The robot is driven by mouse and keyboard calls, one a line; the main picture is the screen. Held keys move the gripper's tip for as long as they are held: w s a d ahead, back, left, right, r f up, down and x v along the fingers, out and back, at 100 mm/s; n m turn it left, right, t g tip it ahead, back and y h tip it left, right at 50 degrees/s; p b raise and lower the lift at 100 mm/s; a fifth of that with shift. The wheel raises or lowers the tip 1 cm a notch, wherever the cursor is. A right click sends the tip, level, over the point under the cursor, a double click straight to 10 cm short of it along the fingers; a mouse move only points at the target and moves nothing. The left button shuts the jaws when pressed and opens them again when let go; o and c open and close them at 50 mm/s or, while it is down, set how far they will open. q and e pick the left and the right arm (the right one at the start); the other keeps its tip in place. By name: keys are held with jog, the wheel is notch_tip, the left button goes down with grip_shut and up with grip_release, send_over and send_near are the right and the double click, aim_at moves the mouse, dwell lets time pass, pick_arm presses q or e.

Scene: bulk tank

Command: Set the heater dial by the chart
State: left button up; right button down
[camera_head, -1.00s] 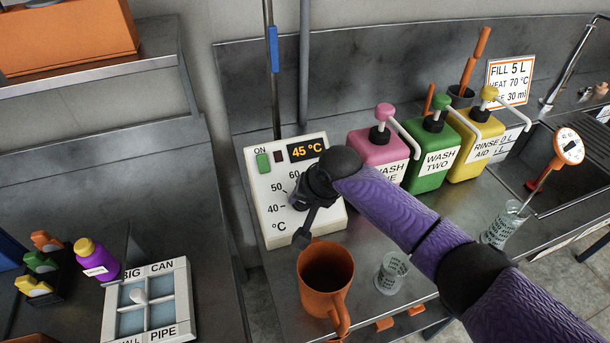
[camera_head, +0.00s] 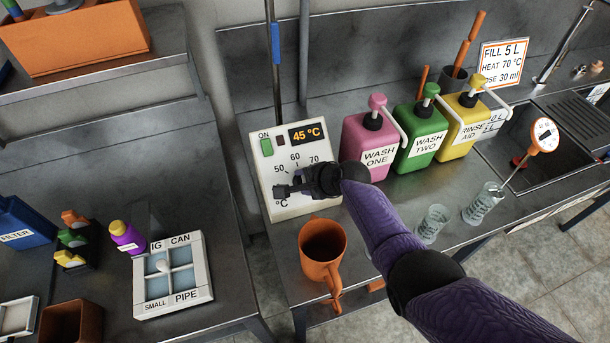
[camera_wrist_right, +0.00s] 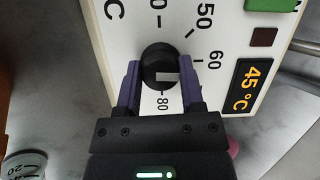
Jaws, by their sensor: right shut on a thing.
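The chart (camera_head: 503,62) reads FILL 5 L, HEAT 70 °C, DOSE 30 ml. My left gripper is not in view.
A brown-orange jug (camera_head: 322,250) stands below the panel, close under my right arm. Pink (camera_head: 368,142), green (camera_head: 420,140) and yellow (camera_head: 466,125) pump cans stand to the right. Two glass beakers (camera_head: 432,222) are near the front edge, beside a sink.

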jog(key=m+t+p, duration=0.1)
jog(key=m, duration=0.3)
jog(key=shift+s, duration=0.1)
jog(key=m+t+p, duration=0.1)
jog(key=m, duration=0.2)
jog(key=shift+f+m, duration=0.15)
jog(key=shift+m, duration=0.55)
